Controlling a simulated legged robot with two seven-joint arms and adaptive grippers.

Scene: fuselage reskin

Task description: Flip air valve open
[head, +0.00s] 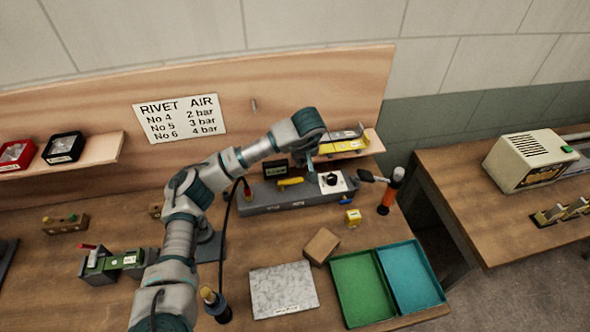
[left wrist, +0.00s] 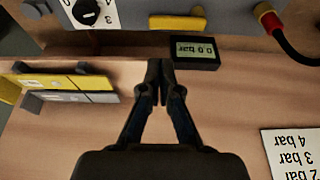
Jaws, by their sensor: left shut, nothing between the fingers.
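The air valve's yellow lever (head: 290,182) lies crosswise on the long grey manifold block (head: 262,203). It also shows at the top of the left wrist view (left wrist: 178,22). Beside it is the black pressure display (head: 275,170), reading 0.0 bar in the left wrist view (left wrist: 195,51). A white plate with a black dial knob (head: 332,181) is to the lever's right. My left gripper (left wrist: 160,68) is shut and empty, its tips beside the display and apart from the lever. In the head view it is mostly hidden behind its own wrist. My right gripper is not in view.
A small shelf with yellow and grey pieces (head: 345,144) stands close to the gripper. A red hose fitting (left wrist: 270,20) with a black hose is at the manifold's end.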

